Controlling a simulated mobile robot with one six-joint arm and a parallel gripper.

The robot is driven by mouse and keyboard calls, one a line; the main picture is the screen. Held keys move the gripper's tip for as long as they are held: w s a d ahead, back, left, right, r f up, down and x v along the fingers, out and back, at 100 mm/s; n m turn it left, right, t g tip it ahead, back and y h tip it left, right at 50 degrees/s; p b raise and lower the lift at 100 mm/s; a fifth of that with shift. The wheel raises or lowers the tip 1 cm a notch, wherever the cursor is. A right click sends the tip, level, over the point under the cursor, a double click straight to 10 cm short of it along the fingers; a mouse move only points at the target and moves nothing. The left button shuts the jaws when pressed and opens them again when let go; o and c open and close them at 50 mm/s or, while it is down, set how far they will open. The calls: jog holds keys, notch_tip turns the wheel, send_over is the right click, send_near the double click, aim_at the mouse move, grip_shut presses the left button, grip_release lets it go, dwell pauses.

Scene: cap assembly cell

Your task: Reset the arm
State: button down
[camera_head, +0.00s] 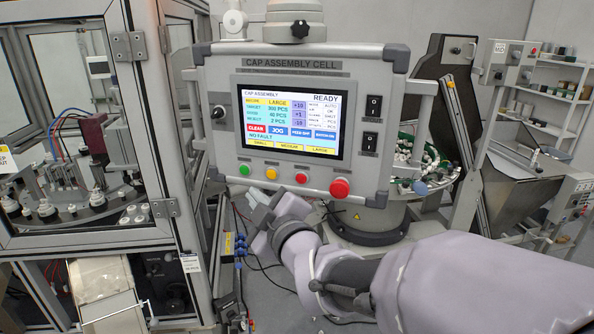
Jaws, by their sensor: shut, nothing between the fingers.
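My arm reaches in from the lower right. My gripper (258,201) is at its end, shut and empty, just below the lower left part of the control panel (218,170). Whether it touches the panel's lower edge I cannot tell. The panel's screen (290,117) reads CAP ASSEMBLY, READY and NO FAULT. Below the screen is a row of buttons: green (244,170), yellow (271,174), a small red one (301,178) and a large red one (340,188). Two black switches (372,106) sit at the panel's right.
A framed machine enclosure (172,150) with clear panes stands at the left. A bowl of white caps (428,160) is behind the panel at right, beside a metal hopper (520,165). Shelves (557,90) stand at the back right. Cables lie on the floor below my gripper.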

jog(key=s+d+f+m+g+h+b, duration=0.1)
jog(key=s+d+f+m+h+b, duration=0.1)
jog(key=s+d+f+m+b, duration=0.35)
jog(key=s+d+f+m+g+h+b, duration=0.1)
jog(key=s+d+f+m+h+b, duration=0.15)
jog(key=d+f, duration=0.45)
jog(key=s+d+f+m+g+h+b, duration=0.25)
jog(key=d+f+m+b, duration=0.2)
jog(key=d, duration=0.35)
jog(key=s+d+f+m+g+b, duration=0.1)
jog(key=s+f+m, duration=0.3)
jog(key=s, duration=0.4)
jog(key=s+d+f+m+g+b, duration=0.1)
jog(key=s+f+m+g+b, duration=0.2)
jog(key=s+f, duration=0.3)
jog(key=shift+s+f+m+b, duration=0.45)
jog(key=shift+s+m, duration=0.2)
jog(key=shift+s, duration=0.5)
jog(key=shift+d, duration=0.1)
